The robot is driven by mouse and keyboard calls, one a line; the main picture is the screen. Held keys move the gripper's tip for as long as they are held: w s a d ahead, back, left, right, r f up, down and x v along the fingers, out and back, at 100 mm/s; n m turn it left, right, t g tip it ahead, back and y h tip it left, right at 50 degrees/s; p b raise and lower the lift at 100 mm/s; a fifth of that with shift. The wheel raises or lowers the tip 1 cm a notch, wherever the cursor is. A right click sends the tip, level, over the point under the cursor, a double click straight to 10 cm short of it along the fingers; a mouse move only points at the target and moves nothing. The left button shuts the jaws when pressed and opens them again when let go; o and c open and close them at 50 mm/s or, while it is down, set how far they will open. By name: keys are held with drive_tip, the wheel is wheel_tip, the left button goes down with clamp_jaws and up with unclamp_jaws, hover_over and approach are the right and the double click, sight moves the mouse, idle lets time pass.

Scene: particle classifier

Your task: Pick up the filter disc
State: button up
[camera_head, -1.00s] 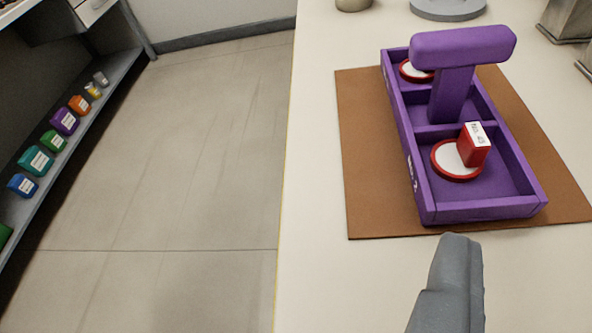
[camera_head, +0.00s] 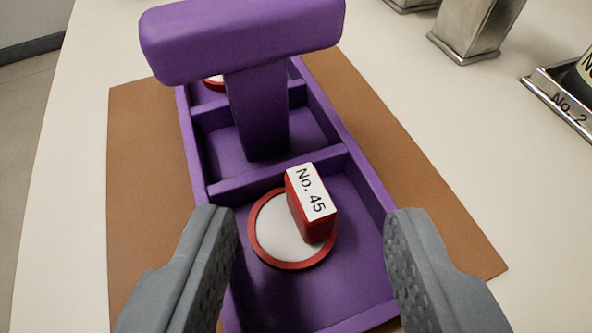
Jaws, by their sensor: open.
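The filter disc (camera_head: 275,232) is a white round disc with a red rim and an upright red tab (camera_head: 312,205) labelled "No. 45". It lies in the near compartment of the purple tray (camera_head: 362,278). A second red-rimmed disc (camera_head: 213,82) sits in the far compartment, mostly hidden by the tray's T-shaped handle. My gripper (camera_head: 312,240) is open. Its grey fingers stand left and right of the near compartment, in front of the camera, with the disc and tab between them in the picture. Nothing is held. I cannot tell the fingers' height above the tray.
The purple T-shaped handle (camera_head: 245,40) rises from the tray's middle compartment, just beyond the disc. The tray stands on a brown mat (camera_head: 145,190) on a pale bench. Metal containers (camera_head: 478,30) and a metal holder marked "No. 2" (camera_head: 560,100) stand at the right.

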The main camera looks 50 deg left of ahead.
sight(292, 215)
drive_tip(key=shift+x, duration=1.2)
drive_tip(key=shift+f, duration=0.1)
clamp_jaws()
